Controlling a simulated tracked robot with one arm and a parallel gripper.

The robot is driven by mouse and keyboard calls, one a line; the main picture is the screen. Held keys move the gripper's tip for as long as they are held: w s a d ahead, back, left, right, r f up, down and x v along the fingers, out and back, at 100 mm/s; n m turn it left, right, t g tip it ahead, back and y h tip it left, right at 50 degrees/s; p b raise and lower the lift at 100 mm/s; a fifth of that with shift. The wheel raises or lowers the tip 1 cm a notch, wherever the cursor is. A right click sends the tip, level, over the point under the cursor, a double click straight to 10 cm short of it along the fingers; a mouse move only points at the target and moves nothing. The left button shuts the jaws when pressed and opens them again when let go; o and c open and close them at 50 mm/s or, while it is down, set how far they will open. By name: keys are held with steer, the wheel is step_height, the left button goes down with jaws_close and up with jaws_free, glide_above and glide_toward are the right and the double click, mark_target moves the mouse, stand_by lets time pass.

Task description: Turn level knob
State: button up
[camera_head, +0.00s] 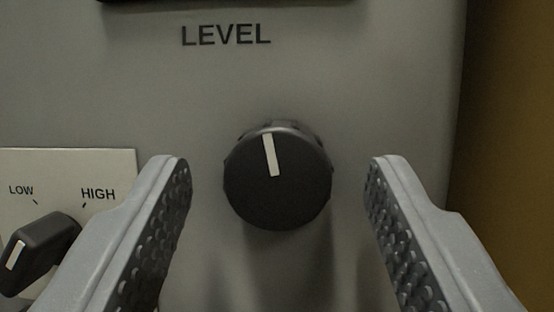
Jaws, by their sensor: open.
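The level knob (290,195) is round and black, with a white pointer line on its face. The line points almost straight up, tilted slightly left. The knob sits on a grey panel under the printed word LEVEL. My gripper (276,172) is open, with one grey finger on each side of the knob. The fingers have dark, bumpy inner pads. How far the fingertips are from the panel is hard to tell.
At the lower left, a black lever-shaped switch (40,248) sits on a pale plate (70,170) marked LOW and HIGH, close to my left finger. A dark-edged part (230,3) shows above the label. The panel ends at the right beside a brown surface (510,130).

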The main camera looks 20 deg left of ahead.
steer(key=shift+w, duration=0.1)
steer(key=c, duration=1)
steer(key=shift+o, duration=0.2)
steer(key=shift+m+h, duration=0.3)
steer(key=shift+m, duration=0.3)
steer(key=m+h+b, duration=0.1)
steer(key=m+h, duration=0.1)
steer(key=m, duration=0.2)
steer(key=shift+a+t, duration=0.2)
steer(key=shift+t, duration=0.2)
steer(key=m+h+b, duration=0.1)
steer(key=m+h, duration=0.1)
steer(key=m, duration=0.2)
steer(key=m+h+b, duration=0.1)
steer(key=m+h, duration=0.1)
steer(key=m, duration=0.2)
steer(key=shift+a+g, duration=0.1)
steer(key=shift+g, duration=0.2)
steer(key=m, duration=0.1)
steer(key=m+h, duration=0.1)
steer(key=m, duration=0.1)
steer(key=m+g+h, duration=0.1)
steer(key=shift+r+m, duration=0.25)
steer(key=shift+m, duration=0.05)
steer(key=m+g, duration=0.1)
steer(key=m, duration=0.3)
steer(key=shift+r+g+h, duration=0.1)
steer(key=shift+g+h, duration=0.3)
steer(key=shift+m, duration=0.4)
